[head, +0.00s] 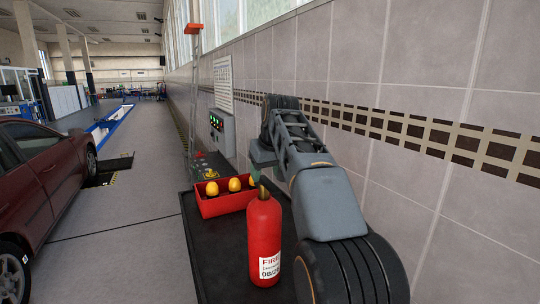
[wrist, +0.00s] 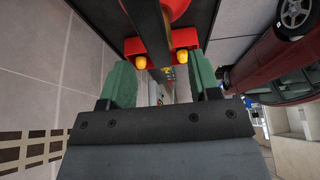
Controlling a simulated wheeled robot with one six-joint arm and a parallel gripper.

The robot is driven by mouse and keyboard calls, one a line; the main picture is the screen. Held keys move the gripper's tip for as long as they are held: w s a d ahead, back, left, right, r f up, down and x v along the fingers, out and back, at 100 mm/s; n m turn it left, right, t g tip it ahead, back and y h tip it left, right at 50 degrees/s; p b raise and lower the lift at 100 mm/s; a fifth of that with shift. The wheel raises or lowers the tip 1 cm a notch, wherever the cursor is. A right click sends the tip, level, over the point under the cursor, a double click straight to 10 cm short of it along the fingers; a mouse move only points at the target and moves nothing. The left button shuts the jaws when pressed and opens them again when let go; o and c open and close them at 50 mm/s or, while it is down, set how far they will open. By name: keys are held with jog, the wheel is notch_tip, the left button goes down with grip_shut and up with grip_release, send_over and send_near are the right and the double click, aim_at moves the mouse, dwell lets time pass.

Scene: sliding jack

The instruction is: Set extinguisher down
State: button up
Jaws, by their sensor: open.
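The red fire extinguisher (head: 264,240) with a white label stands upright on a black-topped surface (head: 215,258) in the head view. Its brass-coloured top is near my gripper. In the wrist view, part of a red rounded body, likely the extinguisher (wrist: 178,8), shows at the top edge. My gripper (wrist: 160,62) is open, with its two green fingers wide apart. A dark bar crosses the view between them, and I cannot tell what it is. No extinguisher part is visibly clamped. In the head view the fingers are small and partly hidden behind the extinguisher's top.
A red box (head: 226,207) with yellow round-topped items sits behind the extinguisher on the same surface. A tiled wall (head: 430,130) with a grey control box (head: 222,134) runs along the right. A dark red car (head: 40,185) stands left, with open floor (head: 130,225) between.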

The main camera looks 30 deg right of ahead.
jog(key=v, duration=0.7)
jog(key=shift+s+r, duration=0.1)
jog(key=shift+r, duration=0.2)
jog(key=shift+s+r, duration=0.15)
jog(key=shift+r, duration=0.05)
jog(key=s+a+f, duration=0.3)
jog(key=s+f, duration=0.3)
jog(key=f, duration=0.3)
jog(key=s+a+f, duration=0.4)
jog(key=s+f, duration=0.2)
jog(key=f, duration=0.3)
jog(key=s+a+f, duration=0.3)
jog(key=s+f, duration=0.3)
jog(key=f, duration=0.3)
jog(key=shift+a+f+t, duration=0.3)
jog(key=shift+a+t, duration=0.1)
jog(key=shift+g, duration=0.3)
notch_tip(320, 180, down, 6)
jog(key=b, duration=0.4)
jog(key=shift+w+r, duration=0.15)
jog(key=shift+r, duration=0.1)
jog(key=shift+c, duration=0.3)
